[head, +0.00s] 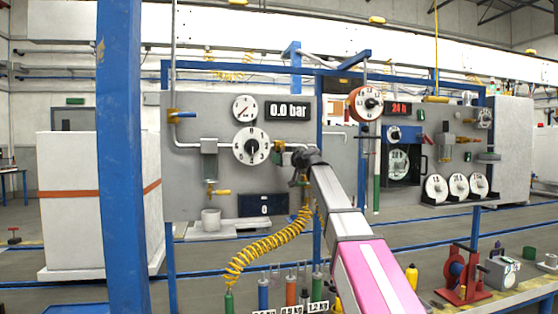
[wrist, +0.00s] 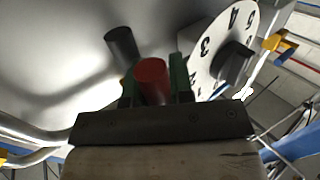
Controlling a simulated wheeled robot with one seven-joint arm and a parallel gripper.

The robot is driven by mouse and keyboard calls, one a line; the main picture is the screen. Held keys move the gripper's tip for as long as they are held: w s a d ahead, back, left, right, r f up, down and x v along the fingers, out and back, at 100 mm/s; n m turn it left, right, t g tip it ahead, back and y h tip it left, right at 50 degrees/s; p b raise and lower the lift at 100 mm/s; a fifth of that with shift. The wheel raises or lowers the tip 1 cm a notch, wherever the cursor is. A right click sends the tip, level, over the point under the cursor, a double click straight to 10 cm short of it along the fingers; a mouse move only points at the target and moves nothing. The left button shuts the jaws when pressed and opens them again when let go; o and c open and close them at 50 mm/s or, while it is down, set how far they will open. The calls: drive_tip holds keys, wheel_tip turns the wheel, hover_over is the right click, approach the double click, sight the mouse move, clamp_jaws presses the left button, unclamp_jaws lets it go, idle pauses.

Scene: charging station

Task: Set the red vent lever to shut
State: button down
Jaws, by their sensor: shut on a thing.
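The red vent lever (wrist: 152,82) shows in the wrist view as a red cylindrical grip seen nearly end-on. My gripper (wrist: 154,74) has its two dark green fingers on either side of it and is shut on it. In the head view my gripper (head: 303,158) is at the grey panel, just right of the lower white dial. The lever is hidden there behind my gripper and wrist, so its angle cannot be read.
The lower numbered dial (head: 251,146) is close beside my gripper; its black knob (wrist: 232,62) shows in the wrist view. A dark cylinder (wrist: 122,47) stands just beyond the lever. The pressure display (head: 288,109) reads 0.0 bar. A yellow coiled hose (head: 262,246) hangs below.

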drive_tip(key=shift+d, duration=0.1)
drive_tip(key=shift+w+d+r+n+g+h, duration=0.3)
drive_tip(key=shift+d+n+h, duration=0.5)
drive_tip(key=shift+n+h, duration=0.6)
drive_tip(key=shift+w+d+r+n+g+h, duration=0.15)
drive_tip(key=shift+d+r+n+h, duration=0.3)
drive_tip(key=shift+d+n+h, duration=0.65)
drive_tip(key=shift+w+d+r+n+g+h, duration=0.3)
drive_tip(key=shift+d+n+h, duration=0.25)
drive_tip(key=shift+n+h, duration=1.05)
drive_tip(key=c, duration=1)
unclamp_jaws()
drive_tip(key=shift+r, duration=0.1)
